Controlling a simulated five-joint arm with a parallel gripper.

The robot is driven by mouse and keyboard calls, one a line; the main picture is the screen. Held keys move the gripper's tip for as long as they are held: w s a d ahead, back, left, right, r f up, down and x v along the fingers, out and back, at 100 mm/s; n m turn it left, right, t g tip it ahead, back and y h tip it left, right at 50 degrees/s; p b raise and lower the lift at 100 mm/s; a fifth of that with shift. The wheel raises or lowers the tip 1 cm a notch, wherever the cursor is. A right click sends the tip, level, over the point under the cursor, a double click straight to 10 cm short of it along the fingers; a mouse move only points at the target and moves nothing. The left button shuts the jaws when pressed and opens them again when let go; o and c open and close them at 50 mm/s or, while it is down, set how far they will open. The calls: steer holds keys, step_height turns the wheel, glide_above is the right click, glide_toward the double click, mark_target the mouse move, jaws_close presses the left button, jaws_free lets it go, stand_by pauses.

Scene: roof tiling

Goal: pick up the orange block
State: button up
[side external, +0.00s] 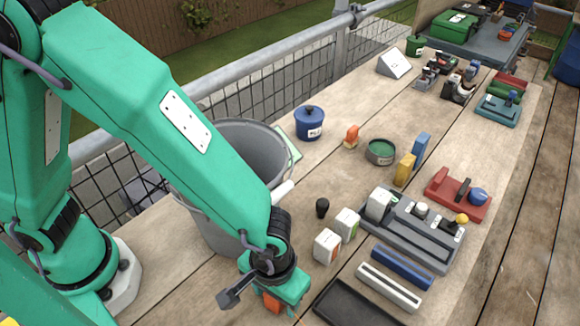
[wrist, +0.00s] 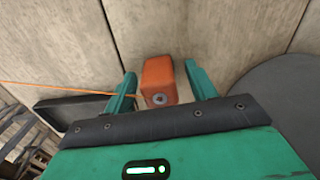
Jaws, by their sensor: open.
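The orange block (wrist: 158,76) lies on the wooden boards in the wrist view, with a round dark spot on its near end. My gripper (wrist: 157,82) is open, with one green finger on each side of the block. A small gap shows between the block and each finger, wider at the right. In the side external view my gripper (side external: 272,300) is low at the bottom, and part of the orange block (side external: 271,303) shows beneath it. The rest of the block is hidden there by the gripper.
A black tray (side external: 345,305) lies close to the right of my gripper. A grey bucket (side external: 215,225) stands behind my arm. Two white boxes (side external: 327,246) (side external: 347,224) stand beyond the gripper. A thin orange line (wrist: 70,89) crosses the wrist view toward the block.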

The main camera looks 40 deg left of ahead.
steer(key=shift+c, duration=0.3)
steer(key=c, duration=1)
steer(key=shift+r, duration=0.2)
step_height(320, 180, up, 18)
steer(key=shift+f, duration=0.15)
stand_by(0.4)
